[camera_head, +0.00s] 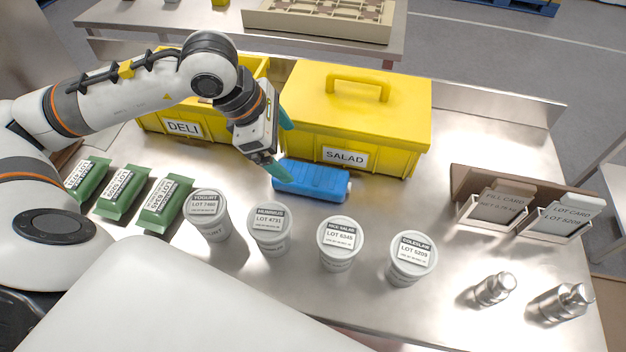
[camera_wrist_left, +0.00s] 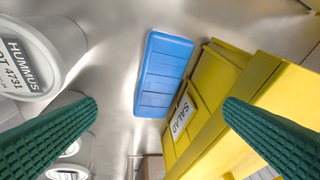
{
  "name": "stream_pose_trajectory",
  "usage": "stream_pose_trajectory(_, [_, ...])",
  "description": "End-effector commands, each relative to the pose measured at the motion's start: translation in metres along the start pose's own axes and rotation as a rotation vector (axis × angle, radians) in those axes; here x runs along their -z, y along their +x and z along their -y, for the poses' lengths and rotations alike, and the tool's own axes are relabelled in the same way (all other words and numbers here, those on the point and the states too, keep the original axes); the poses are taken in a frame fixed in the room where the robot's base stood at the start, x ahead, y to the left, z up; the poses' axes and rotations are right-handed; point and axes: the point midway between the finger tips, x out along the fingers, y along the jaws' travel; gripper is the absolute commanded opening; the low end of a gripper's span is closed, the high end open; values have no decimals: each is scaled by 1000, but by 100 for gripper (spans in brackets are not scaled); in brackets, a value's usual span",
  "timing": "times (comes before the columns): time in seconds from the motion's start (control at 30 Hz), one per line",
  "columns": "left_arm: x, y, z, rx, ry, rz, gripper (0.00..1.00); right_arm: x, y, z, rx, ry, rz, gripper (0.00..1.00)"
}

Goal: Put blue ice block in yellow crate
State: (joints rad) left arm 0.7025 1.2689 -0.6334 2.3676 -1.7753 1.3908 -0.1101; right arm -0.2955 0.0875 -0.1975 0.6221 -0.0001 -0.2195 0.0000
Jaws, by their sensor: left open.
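The blue ice block (camera_head: 312,181) lies flat on the steel table in front of the yellow crate labelled SALAD (camera_head: 410,135), which has a lid with a handle. The block also shows in the left wrist view (camera_wrist_left: 164,75), beside the SALAD crate (camera_wrist_left: 207,75). Another yellow crate, labelled DELI (camera_head: 213,128), has an open top and stands to the left, partly hidden by my left arm. My left gripper (camera_head: 281,145) is open and empty at the block's left end. In the left wrist view its green fingers (camera_wrist_left: 162,105) are spread, with the block showing between and beyond them. My right gripper is not in view.
Several white tubs, including hummus (camera_head: 269,229) and coleslaw (camera_head: 411,259), stand in a row in front of the block. Green packs (camera_head: 123,194) lie at the left. A card holder (camera_head: 515,215) and metal weights (camera_head: 493,290) are at the right. Bare table lies right of the block.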

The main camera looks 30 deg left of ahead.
Motion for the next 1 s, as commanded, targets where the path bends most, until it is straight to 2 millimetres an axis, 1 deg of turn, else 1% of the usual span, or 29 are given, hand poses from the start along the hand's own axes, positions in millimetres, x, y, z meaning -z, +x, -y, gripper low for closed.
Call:
stream_pose_trajectory(0.03, [0,9,-1,-7,-2,0,92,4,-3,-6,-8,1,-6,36])
stream_pose_trajectory(0.1, [1,22,-2,-10,-3,0,92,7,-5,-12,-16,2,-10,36])
stream_pose_trajectory(0.23, [1,42,-2,-8,-4,-1,92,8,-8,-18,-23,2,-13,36])
stream_pose_trajectory(0.3, [1,50,-1,-7,-4,-2,92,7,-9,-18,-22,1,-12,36])
stream_pose_trajectory(0.47, [1,60,-2,-7,-4,-2,92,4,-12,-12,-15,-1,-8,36])
stream_pose_trajectory(0.63, [2,84,-5,-11,-5,-2,92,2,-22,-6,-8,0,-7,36])
stream_pose_trajectory(0.7, [2,95,-4,-9,-6,-2,92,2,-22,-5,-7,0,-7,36])
stream_pose_trajectory(0.83, [1,106,-4,-7,-4,-3,92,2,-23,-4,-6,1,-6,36])
stream_pose_trajectory(1.0, [1,108,-4,-5,-4,-3,92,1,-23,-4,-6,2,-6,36])
